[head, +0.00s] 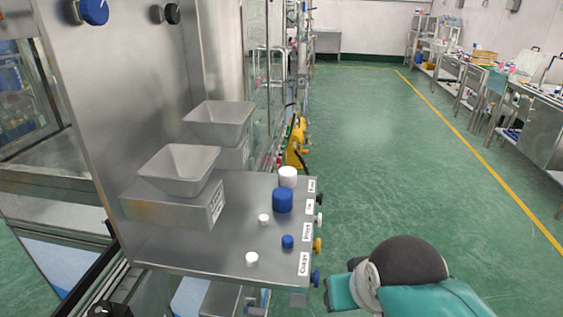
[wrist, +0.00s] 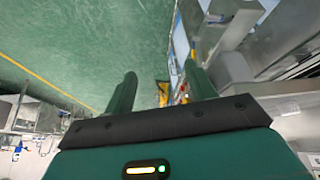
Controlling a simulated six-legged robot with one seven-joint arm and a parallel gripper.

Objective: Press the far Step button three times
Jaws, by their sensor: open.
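A steel machine shelf (head: 190,240) carries a row of small knobs on its right side edge: a black one (head: 319,199) farthest away, then a white one (head: 318,219), a yellow one (head: 317,245) and a blue one (head: 315,278) nearest. White labels lie beside them on the shelf top. The lettering is too small to read surely, so I cannot tell which is the far Step button. My gripper (wrist: 160,88) is open in the wrist view, with nothing between its two green fingers. In the head view my teal arm is right of the shelf's near corner, apart from the knobs.
On the shelf stand white and blue caps, including a large blue one (head: 282,200) and a white one (head: 288,177). Two steel hoppers (head: 180,165) stand at the left. A yellow device (head: 296,142) is behind the shelf. The green floor (head: 400,150) to the right is clear.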

